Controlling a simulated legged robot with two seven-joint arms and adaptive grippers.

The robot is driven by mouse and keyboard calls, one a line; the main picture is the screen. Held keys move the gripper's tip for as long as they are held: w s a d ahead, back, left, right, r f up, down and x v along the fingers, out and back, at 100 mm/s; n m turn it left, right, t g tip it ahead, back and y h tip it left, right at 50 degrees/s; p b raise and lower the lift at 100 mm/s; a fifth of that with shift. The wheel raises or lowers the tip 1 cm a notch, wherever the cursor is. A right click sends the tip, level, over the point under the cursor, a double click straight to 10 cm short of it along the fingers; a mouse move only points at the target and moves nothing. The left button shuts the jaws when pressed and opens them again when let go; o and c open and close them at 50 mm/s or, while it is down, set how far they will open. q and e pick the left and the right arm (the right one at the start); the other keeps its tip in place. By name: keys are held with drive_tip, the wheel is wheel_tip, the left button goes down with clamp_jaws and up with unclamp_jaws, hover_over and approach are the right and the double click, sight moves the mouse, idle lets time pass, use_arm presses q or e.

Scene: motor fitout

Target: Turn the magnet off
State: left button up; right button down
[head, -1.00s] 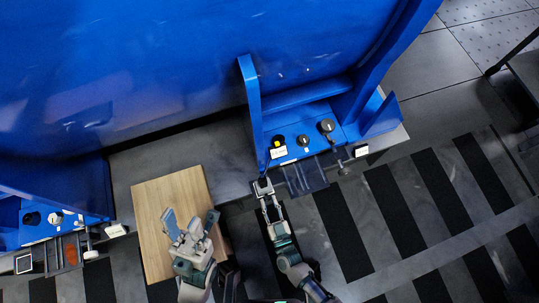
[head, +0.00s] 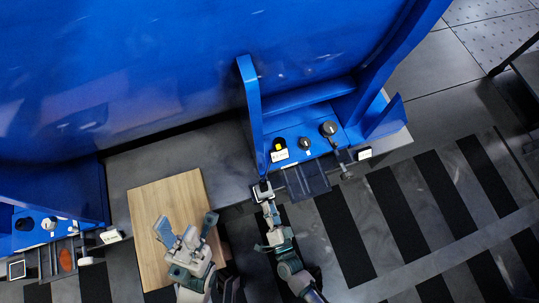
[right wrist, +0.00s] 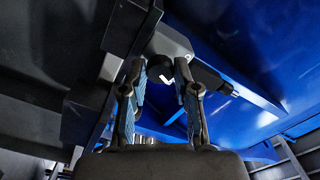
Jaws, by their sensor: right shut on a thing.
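The magnet controls sit on a blue panel (head: 318,148) between two blue uprights. They include a yellow-marked switch (head: 278,144) with a white label, a small dark knob (head: 305,143) and a larger dark knob (head: 329,128). My right gripper (head: 262,190) is at the panel's lower left corner, below the yellow-marked switch. In the right wrist view its fingers (right wrist: 160,85) are closed around a dark rounded part (right wrist: 161,68); which control this belongs to I cannot tell. My left gripper (head: 185,232) is open and empty above a wooden board (head: 150,250).
A second blue panel with knobs (head: 48,223) stands at the far left. A dark tray-like part (head: 306,180) hangs just right of my right gripper. A large blue wall (head: 130,70) rises behind. The striped floor (head: 400,215) at right is clear.

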drive_tip(key=shift+d+m+b, duration=0.1)
drive_tip(key=shift+m+b, duration=0.25)
drive_tip(key=shift+m, duration=1.15)
drive_tip(key=c, duration=0.8)
unclamp_jaws()
drive_tip(key=shift+c, duration=0.2)
wheel_tip(320, 180, up, 10)
drive_tip(key=shift+f, duration=0.1)
